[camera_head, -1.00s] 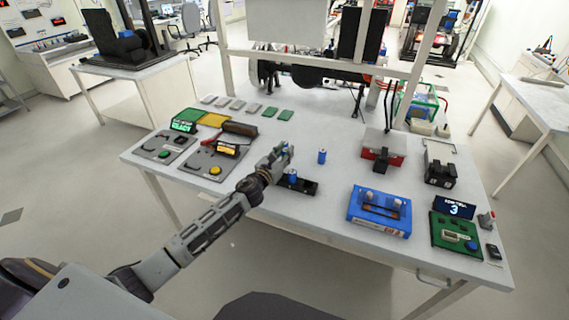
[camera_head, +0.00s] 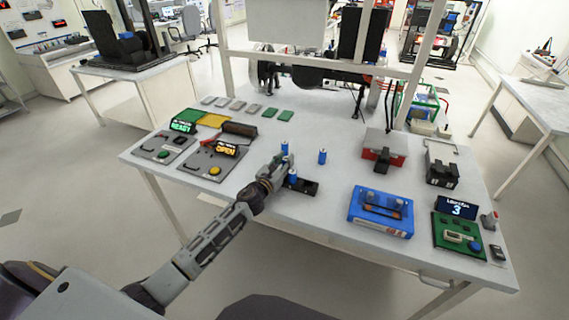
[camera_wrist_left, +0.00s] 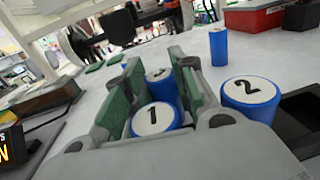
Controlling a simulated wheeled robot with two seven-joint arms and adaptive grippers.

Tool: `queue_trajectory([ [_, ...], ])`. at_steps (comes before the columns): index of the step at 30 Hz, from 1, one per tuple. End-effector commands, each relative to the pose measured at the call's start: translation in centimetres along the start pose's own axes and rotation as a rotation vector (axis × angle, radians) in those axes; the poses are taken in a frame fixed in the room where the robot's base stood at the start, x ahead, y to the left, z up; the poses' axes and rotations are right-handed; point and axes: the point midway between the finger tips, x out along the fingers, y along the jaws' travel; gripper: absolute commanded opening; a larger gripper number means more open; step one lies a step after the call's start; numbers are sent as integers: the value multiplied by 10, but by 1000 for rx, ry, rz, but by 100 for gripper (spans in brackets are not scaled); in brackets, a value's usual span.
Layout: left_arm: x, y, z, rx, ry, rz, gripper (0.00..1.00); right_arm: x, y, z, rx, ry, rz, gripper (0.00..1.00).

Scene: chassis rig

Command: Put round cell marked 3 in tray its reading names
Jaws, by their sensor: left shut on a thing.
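My left gripper (camera_head: 280,158) is shut on a blue round cell (camera_head: 284,147), which shows between its green-padded fingers in the left wrist view (camera_wrist_left: 160,76); its top mark is unreadable. A cell marked 1 (camera_wrist_left: 153,116) shows below the fingers. A cell marked 2 (camera_wrist_left: 250,92) stands to their right, by the black holder (camera_head: 306,188). Another upright blue cell (camera_head: 322,156) stands apart on the table, its mark unreadable. My right gripper is not in view.
Two grey panels, one with a lit yellow sign (camera_head: 226,150), stand at left. A blue rack (camera_head: 380,212) and a green tester (camera_head: 458,238) with a display showing 3 (camera_head: 457,209) are at right. Several flat grey and green pieces lie at the back. The table's middle back is clear.

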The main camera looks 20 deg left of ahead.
Motion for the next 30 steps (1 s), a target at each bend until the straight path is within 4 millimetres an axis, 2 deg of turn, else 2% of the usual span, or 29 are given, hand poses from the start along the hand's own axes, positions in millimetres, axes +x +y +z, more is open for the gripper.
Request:
queue_trajectory([
  [5,0,0,0,0,-1,0,0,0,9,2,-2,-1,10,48],
  [15,0,0,-3,0,-2,0,0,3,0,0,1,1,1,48],
  [16,0,0,-3,0,-1,0,28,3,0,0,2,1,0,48],
  [18,0,0,-3,0,-1,0,36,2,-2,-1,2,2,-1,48],
  [30,0,0,-2,0,0,0,36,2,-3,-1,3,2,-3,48],
])
